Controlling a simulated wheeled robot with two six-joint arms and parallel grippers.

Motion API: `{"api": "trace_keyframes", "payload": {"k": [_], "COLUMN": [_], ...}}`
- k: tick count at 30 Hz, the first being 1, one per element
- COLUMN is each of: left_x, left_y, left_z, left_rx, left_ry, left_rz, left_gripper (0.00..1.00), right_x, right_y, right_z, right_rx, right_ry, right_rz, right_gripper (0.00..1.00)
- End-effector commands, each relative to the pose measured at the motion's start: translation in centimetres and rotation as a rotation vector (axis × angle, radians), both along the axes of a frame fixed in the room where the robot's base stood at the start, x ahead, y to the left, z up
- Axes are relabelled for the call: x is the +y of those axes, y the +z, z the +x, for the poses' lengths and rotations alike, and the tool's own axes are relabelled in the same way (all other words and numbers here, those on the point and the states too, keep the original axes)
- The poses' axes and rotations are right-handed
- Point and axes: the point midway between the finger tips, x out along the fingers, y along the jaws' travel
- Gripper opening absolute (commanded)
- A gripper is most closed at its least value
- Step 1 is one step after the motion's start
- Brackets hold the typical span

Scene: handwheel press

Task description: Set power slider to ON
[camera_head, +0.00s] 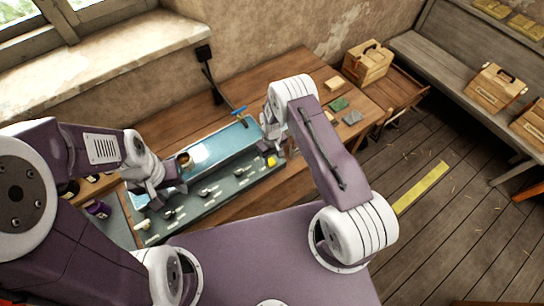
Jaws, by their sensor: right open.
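A blue machine (222,147) with a dark green sloped control panel (226,190) stands on the wooden table. Several small dark controls with pale marks run along the panel; I cannot tell which is the power slider or how it is set. A yellow part (271,160) sits at the panel's right end. My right gripper (270,143) is open, above the machine's right end close to the yellow part; its fingertips are small and partly hidden. My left gripper (160,186) is at the machine's left end, over the panel's edge; its jaws are unclear.
A blue handle (239,112) stands up behind the machine and a brass-coloured part (183,159) is on its top left. Small blocks, one green (338,104), lie on the table (290,90) at right. A wooden box (367,62) stands behind. The wall and window sill bound the left.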

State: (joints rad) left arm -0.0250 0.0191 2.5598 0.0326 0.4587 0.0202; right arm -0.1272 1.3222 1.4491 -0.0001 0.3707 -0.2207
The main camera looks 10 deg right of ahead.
Motion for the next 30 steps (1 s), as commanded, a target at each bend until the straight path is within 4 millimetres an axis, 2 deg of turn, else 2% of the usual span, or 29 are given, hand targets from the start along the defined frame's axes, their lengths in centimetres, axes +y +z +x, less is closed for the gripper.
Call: {"api": "trace_keyframes", "payload": {"k": [6,13,14,19,30], "left_x": [0.0,0.0,0.0,0.0,0.0], "left_y": [0.8,0.7,0.7,0.7,0.7], "left_z": [0.0,0.0,0.0,0.0,0.0], "left_rx": [0.0,0.0,0.0,0.0,0.0], "left_ry": [0.0,0.0,0.0,0.0,0.0], "left_rz": [0.0,0.0,0.0,0.0,0.0], "left_gripper": [0.36,0.36,0.36,0.36,0.36], "right_x": [0.0,0.0,0.0,0.0,0.0], "right_y": [-1.8,-2.0,-2.0,-2.0,-1.9], "right_z": [0.0,0.0,0.0,0.0,0.1], "right_rx": [0.0,0.0,0.0,-0.001,-0.002], "right_ry": [0.001,0.0,0.0,0.0,0.0], "right_rz": [0.0,0.0,0.0,0.0,0.001], "right_gripper": [0.49,0.49,0.46,0.0,0.0]}}
